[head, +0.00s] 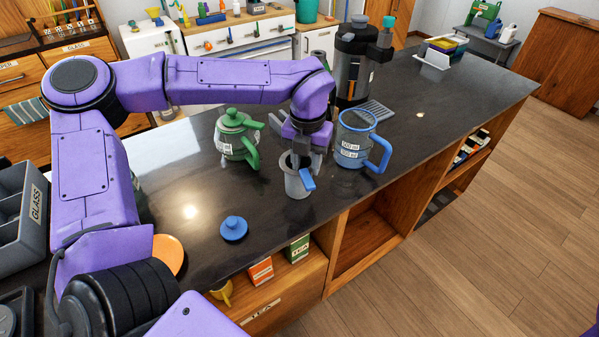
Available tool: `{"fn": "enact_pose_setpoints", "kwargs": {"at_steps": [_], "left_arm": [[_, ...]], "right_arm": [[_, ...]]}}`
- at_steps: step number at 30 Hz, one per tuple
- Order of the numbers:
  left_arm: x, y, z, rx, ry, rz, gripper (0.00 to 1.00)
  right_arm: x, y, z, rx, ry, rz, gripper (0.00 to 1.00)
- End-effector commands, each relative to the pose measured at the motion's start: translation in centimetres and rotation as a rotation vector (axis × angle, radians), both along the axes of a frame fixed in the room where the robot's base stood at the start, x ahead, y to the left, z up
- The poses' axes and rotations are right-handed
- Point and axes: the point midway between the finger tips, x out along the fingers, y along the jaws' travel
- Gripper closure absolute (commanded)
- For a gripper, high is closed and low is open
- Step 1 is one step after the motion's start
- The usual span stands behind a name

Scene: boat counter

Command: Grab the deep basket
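A small grey cylindrical vessel with a blue handle (297,183) stands on the dark counter near its front edge; it looks like the deep basket. My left gripper (300,160) points down right at its open top, and the fingertips overlap the rim. I cannot tell whether the fingers are closed on the rim or apart. No label on the vessel is readable. My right gripper is out of view.
A blue pitcher (352,151) without a lid stands close on the right. A green teapot (233,137) stands on the left, and a blue lid (233,228) lies at front left. A dark dispenser (352,65) stands behind. The counter's right part is mostly clear.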

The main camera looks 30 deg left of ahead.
Motion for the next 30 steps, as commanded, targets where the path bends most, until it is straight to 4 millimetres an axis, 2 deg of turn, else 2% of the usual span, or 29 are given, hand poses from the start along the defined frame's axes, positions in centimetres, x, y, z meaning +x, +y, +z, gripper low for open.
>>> {"fn": "enact_pose_setpoints", "kwargs": {"at_steps": [5,9,16,17,18,20,30], "left_arm": [[-0.2,-0.6,-2.7,0.002,0.009,-0.004,0.62],[-0.2,-0.6,-4.9,0.002,0.006,-0.003,0.62],[-0.1,-0.6,-5.4,0.001,0.001,-0.002,0.62],[-0.1,-0.6,-5.4,0.002,0.001,-0.002,0.65],[-0.1,-0.6,-5.4,0.001,0.001,-0.002,0.78],[-0.1,-0.6,-5.4,0.001,0.002,-0.002,0.98],[-0.1,-0.6,-5.3,0.001,0.002,-0.002,1.0]], "right_arm": [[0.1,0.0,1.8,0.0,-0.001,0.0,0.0],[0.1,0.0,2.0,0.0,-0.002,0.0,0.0],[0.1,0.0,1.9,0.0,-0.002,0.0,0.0],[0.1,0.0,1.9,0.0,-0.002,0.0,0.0],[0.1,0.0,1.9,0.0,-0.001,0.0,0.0],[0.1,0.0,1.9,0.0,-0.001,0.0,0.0],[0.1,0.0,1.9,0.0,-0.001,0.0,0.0]]}}
